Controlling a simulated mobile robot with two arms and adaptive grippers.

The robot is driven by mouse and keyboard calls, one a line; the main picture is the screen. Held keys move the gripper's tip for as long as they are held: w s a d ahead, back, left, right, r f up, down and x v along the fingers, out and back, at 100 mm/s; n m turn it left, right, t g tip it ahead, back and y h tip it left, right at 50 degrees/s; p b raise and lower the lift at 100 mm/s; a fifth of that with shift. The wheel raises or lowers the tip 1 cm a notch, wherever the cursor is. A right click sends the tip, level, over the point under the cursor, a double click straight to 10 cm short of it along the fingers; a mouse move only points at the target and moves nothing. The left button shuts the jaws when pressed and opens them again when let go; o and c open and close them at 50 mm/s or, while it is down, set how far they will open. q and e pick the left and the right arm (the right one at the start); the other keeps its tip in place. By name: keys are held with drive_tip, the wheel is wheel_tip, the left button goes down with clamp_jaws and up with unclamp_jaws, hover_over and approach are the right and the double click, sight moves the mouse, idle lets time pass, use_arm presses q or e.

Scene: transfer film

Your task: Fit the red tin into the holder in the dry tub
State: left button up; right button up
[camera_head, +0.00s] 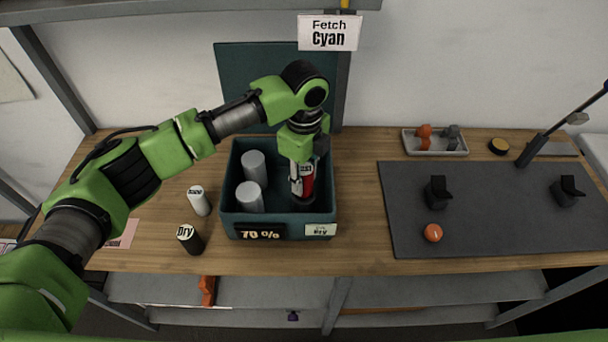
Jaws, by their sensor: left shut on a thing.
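The dark teal tub (277,217) stands on the wooden bench, with a "70 %" label and a small label reading "Dry" on its front. My left gripper (303,178) reaches down into the tub's right part. It is shut on the red tin (308,179), which is upright with a dark lower part. The holder cannot be made out; the tin and gripper cover that part of the tub. I cannot tell whether the tin touches the tub's floor. My right gripper is not in view.
Two grey cylinders (254,168) stand in the tub's left part. A white cylinder (199,202) and a black "Dry" cylinder (190,239) stand left of the tub. A dark mat (480,210) with black stands and an orange ball (433,233) lies right. A sign (329,32) reads "Fetch Cyan".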

use_arm(q)
drive_tip(key=shift+f, duration=0.1)
idle(0.6)
drive_tip(key=shift+f+b, duration=0.55)
drive_tip(key=shift+f, duration=1.1)
drive_tip(key=o, duration=1.3)
wheel_tip(320, 180, up, 12)
